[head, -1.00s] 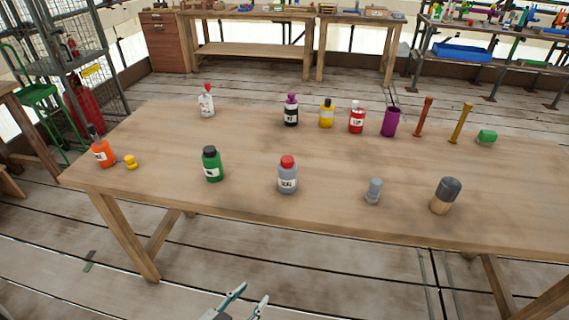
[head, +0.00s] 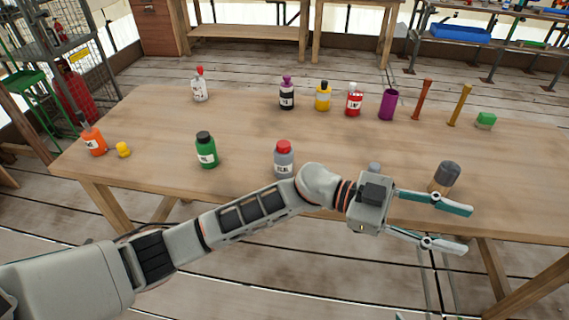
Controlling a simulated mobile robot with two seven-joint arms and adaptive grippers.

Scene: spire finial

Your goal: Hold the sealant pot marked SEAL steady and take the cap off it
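A grey pot with a red cap (head: 284,147) stands upright on the wooden table, near its front edge. Its white label (head: 283,170) is small; it seems to read SEAL, but I cannot be sure. The cap sits on top of the pot. My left arm comes in from the left and passes in front of the table, just below the pot. My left gripper (head: 468,228) is to the right of the pot, off the front edge of the table, open and empty, its fingers pointing right. My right gripper is not in view.
On the table (head: 245,120) stand a green bottle (head: 206,151), an orange bottle (head: 94,142), a yellow cap (head: 123,149), and a dark-topped wooden-coloured object (head: 446,176). A small grey piece (head: 374,167) is partly hidden behind my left wrist. Several bottles and upright items line the back.

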